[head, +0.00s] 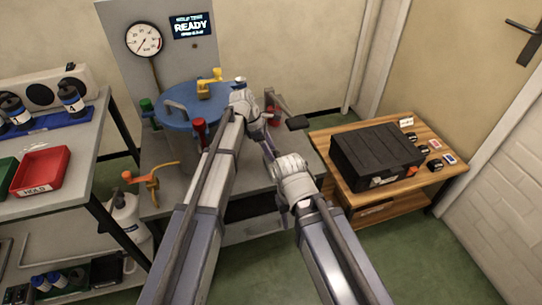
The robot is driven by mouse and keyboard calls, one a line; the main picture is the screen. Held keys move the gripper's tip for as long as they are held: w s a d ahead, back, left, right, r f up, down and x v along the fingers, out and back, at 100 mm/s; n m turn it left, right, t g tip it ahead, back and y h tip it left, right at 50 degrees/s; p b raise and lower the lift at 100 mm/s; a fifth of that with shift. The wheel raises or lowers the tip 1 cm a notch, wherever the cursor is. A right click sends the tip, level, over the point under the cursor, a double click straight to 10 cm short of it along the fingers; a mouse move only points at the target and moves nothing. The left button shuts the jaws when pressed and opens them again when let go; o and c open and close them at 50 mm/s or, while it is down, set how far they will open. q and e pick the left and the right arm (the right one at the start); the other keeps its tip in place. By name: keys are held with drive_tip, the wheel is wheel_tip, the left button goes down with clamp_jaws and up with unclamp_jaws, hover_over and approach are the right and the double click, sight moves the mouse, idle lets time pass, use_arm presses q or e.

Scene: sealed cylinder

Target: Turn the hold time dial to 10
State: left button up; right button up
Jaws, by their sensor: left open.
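No hold time dial can be made out in the head view; my arms cover part of the grey bench (160,150). A dark screen (191,25) on the back panel reads READY. A round white pressure gauge (144,39) with a needle is beside it. My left gripper (262,132) is open, reaching over the bench at the right side of the blue round lid (180,108). My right gripper (271,152) is close by, lower and to the right; its fingers are too small and overlapped to read.
A wooden table (340,185) with a black case (375,155) is right; a red tray (40,170) is left.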

use_arm(q)
drive_tip(key=shift+f, duration=0.2)
drive_tip(key=shift+c, duration=0.3)
clamp_jaws()
